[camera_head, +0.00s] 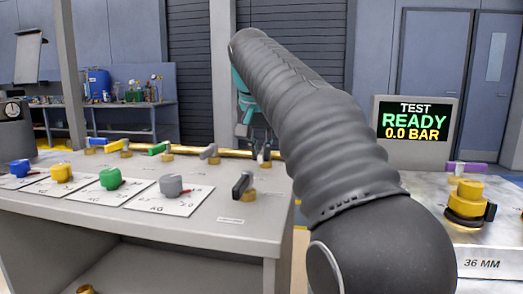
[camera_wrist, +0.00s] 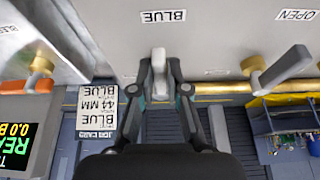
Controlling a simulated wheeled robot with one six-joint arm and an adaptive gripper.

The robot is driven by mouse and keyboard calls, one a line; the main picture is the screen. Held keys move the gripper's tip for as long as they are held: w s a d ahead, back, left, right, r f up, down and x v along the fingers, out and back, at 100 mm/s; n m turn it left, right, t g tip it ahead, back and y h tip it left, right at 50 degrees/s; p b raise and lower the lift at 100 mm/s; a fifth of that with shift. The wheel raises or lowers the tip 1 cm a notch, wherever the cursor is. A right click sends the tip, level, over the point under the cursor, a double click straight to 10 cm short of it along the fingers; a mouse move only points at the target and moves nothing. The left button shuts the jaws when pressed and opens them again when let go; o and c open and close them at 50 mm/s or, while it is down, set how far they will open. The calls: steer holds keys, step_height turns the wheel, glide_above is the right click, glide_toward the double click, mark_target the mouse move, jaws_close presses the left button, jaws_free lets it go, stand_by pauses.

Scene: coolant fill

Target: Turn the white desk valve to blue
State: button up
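In the wrist view a white valve handle (camera_wrist: 158,62) lies between the two fingertips of my gripper (camera_wrist: 159,75). The fingers stand on either side of it, with what look like narrow gaps. A label reading BLUE (camera_wrist: 163,16) is on the grey surface beyond the handle. The valve's body is hidden. In the head view a small pale handle (camera_head: 262,154) shows at the back of the desk, below my gripper (camera_head: 252,133), which is partly hidden by my arm.
A job card (camera_wrist: 97,112) reads 44 MM BLUE. The desk (camera_head: 235,240) holds several coloured valves, including a black lever (camera_head: 240,185). A screen (camera_head: 415,121) reads TEST READY 0.0 BAR.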

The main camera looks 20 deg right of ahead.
steer(key=o, duration=0.3)
steer(key=shift+o, duration=0.2)
steer(key=shift+r, duration=0.1)
steer(key=v, duration=0.7)
steer(key=shift+s+r, duration=0.1)
steer(key=shift+s, duration=0.05)
